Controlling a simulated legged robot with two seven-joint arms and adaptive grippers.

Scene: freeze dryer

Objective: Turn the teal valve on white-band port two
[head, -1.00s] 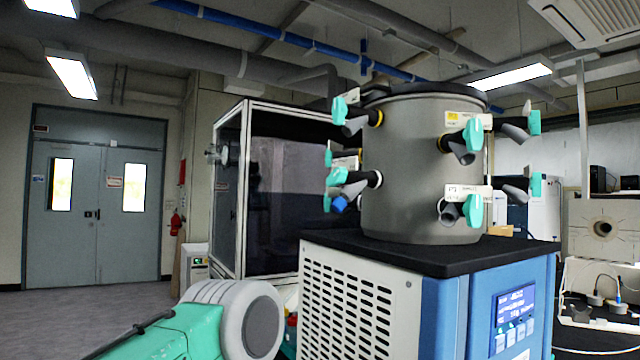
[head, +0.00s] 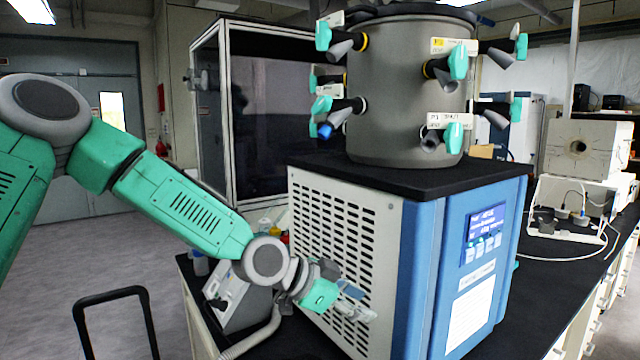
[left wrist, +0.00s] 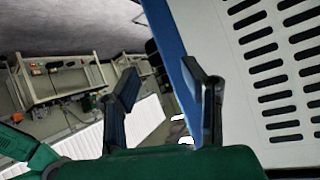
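The grey drum (head: 408,95) of the freeze dryer carries ports with teal valves in an upper and a lower row. In the lower row, one teal valve (head: 453,137) faces front beside a white label, one (head: 321,107) is at the left and one (head: 515,108) at the right. The lower-left port has a white band and a blue tip. Port numbers are too small to read surely. My left gripper (head: 357,302) is low beside the dryer's vented side, well below the valves. Its fingers (left wrist: 165,95) are apart and empty in the left wrist view. My right gripper is not seen.
The blue-and-white dryer base (head: 405,265) stands on a black bench (head: 545,262). A glass-fronted cabinet (head: 270,115) is behind at left. A grey device with a hose (head: 238,300) sits under my left forearm. Open air surrounds the front valves.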

